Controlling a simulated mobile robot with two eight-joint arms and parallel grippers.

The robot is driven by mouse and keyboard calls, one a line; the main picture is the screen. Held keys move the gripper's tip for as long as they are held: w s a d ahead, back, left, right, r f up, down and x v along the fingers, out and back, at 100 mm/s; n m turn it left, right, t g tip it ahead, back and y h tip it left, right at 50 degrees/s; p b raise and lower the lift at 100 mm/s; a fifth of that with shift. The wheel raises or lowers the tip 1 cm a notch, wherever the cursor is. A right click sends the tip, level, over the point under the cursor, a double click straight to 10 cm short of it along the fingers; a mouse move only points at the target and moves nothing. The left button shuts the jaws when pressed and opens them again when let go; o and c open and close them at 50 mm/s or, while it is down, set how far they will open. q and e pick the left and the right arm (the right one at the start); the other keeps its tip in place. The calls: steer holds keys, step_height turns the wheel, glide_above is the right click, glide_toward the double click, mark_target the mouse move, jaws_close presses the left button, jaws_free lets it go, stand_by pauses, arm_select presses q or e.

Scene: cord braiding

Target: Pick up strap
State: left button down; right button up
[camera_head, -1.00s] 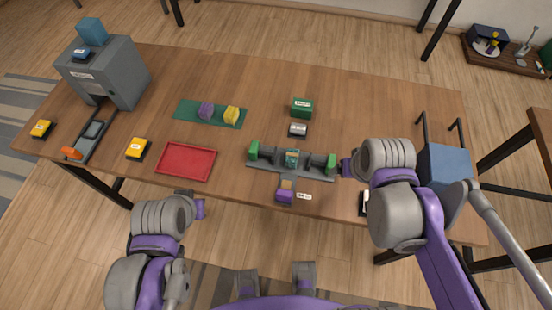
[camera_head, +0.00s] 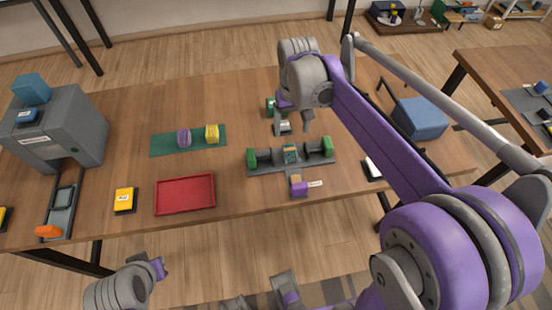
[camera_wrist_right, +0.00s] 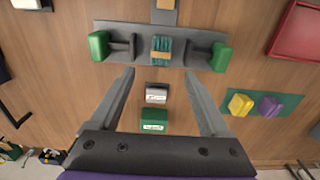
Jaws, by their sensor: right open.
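No thing is plainly marked as the strap. A small silver piece with a white label (camera_head: 284,128) lies on the table behind the grey fixture; it also shows in the right wrist view (camera_wrist_right: 156,94). A green labelled block (camera_wrist_right: 153,121) lies beside it, partly hidden by my right arm in the head view (camera_head: 270,105). My right gripper (camera_wrist_right: 159,74) is open and empty, its fingers either side of these pieces in the wrist view; in the head view it is above them (camera_head: 293,120). My left gripper (camera_head: 159,267) is off the table's front edge, its jaws unclear.
The grey fixture (camera_head: 262,169) has green end blocks and a teal-striped centre piece. A purple block (camera_head: 299,189) is in front. A red tray (camera_head: 185,194), green mat (camera_head: 160,145) and grey machine (camera_head: 75,130) stand left. A blue box (camera_head: 420,117) stands right.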

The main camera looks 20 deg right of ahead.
mark_target(290, 150)
steer(key=shift+w+f, duration=0.15)
steer(key=shift+f, duration=0.4)
step_height(290, 150, down, 4)
steer(key=shift+d+r+b, duration=0.1)
steer(key=shift+b, duration=0.2)
steer(key=shift+s+a+f, duration=0.1)
steer(key=shift+s+f, duration=0.05)
steer(key=shift+f, duration=1.4)
steer(key=shift+s+a+f, duration=0.1)
steer(key=shift+f, duration=1.45)
jaws_close()
